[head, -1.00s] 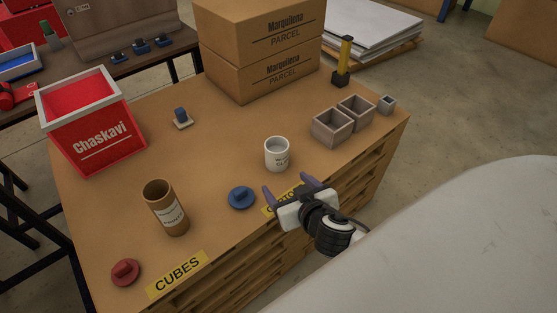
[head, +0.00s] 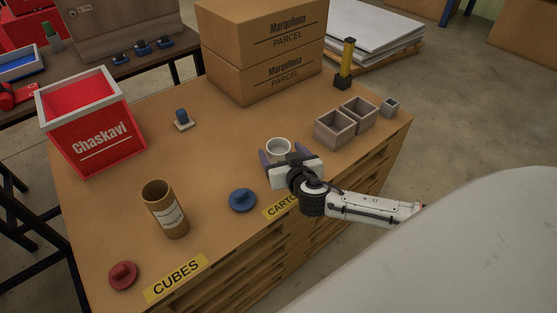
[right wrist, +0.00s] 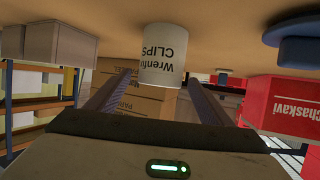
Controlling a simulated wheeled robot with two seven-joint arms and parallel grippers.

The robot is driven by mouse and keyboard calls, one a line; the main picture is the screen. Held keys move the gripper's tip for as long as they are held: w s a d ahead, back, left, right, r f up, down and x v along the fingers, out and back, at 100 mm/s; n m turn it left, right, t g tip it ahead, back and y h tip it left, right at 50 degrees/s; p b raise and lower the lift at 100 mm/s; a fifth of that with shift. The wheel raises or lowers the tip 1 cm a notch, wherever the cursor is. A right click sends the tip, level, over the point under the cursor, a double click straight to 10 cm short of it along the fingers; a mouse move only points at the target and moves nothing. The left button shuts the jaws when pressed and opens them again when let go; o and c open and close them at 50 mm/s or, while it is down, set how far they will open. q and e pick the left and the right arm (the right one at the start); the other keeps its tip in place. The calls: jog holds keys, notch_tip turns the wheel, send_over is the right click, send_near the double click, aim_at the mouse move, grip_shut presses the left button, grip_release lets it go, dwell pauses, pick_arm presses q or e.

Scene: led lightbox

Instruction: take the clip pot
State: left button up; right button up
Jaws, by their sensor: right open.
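The clip pot (head: 279,145) is a white cup standing upright on the wooden bench, partly hidden by my right gripper in the head view. My right gripper (head: 281,157) is open at the near side of the pot, with a purple finger on either side. In the right wrist view the pot lies between the lines of the two fingers (right wrist: 155,90), with a gap on each side. My left gripper is not in view.
A blue lid (head: 242,201) lies left of the gripper. A brown tube (head: 166,212) and red lid (head: 123,275) are further left. Two grey bins (head: 335,129) stand to the right. Parcel boxes (head: 265,55) and a red Chaskavi bin (head: 97,140) stand behind.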

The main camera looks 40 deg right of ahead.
jog(key=shift+w+f, duration=0.1)
jog(key=shift+w, duration=0.05)
jog(key=c, duration=1.7)
grip_shut()
